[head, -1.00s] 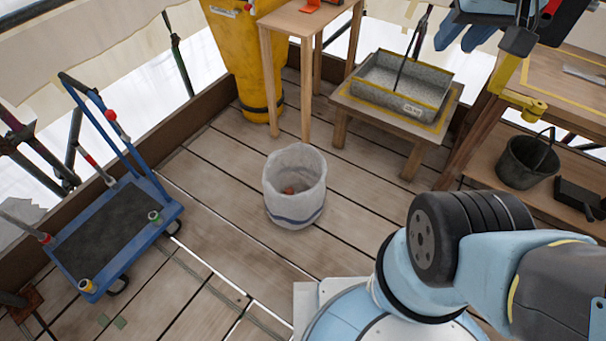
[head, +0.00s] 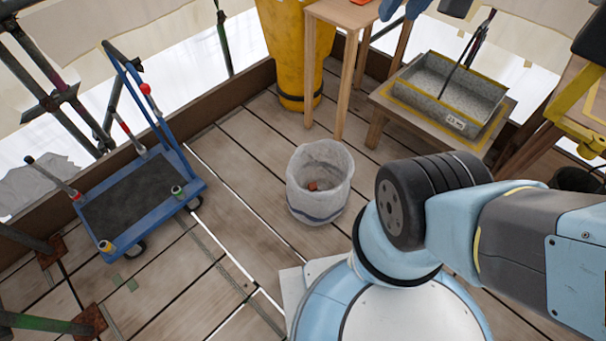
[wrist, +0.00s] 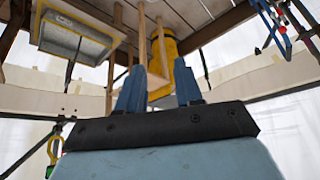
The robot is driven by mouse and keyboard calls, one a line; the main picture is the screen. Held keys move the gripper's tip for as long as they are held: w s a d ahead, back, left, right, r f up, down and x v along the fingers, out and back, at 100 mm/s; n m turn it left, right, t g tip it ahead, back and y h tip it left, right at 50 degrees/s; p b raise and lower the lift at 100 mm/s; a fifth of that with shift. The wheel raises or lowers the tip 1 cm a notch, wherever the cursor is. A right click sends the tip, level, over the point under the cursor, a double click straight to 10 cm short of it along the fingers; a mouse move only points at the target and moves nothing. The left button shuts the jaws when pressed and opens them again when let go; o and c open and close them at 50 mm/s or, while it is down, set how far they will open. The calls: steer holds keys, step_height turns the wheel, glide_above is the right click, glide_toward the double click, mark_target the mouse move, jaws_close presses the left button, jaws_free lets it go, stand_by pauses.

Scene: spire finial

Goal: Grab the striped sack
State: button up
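The striped sack (head: 316,201) is a white, open-topped bag with a dark blue stripe near its bottom. It stands upright on the plank floor in the middle of the head view, with some small reddish-brown stuff inside. My gripper (head: 403,9) shows only by its blue fingers at the top edge of the head view, well away from the sack. In the wrist view, its two blue fingers (wrist: 159,88) are apart with nothing held between them. The sack does not show in the wrist view.
A blue cart (head: 137,209) stands left of the sack. Behind are a yellow chute (head: 285,50), a wooden table (head: 345,14) and a low stand (head: 376,99) bearing a grey tray (head: 440,112). Planks between cart and sack are clear.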

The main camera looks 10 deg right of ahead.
steer(key=shift+w, duration=0.35)
steer(key=shift+d, duration=0.1)
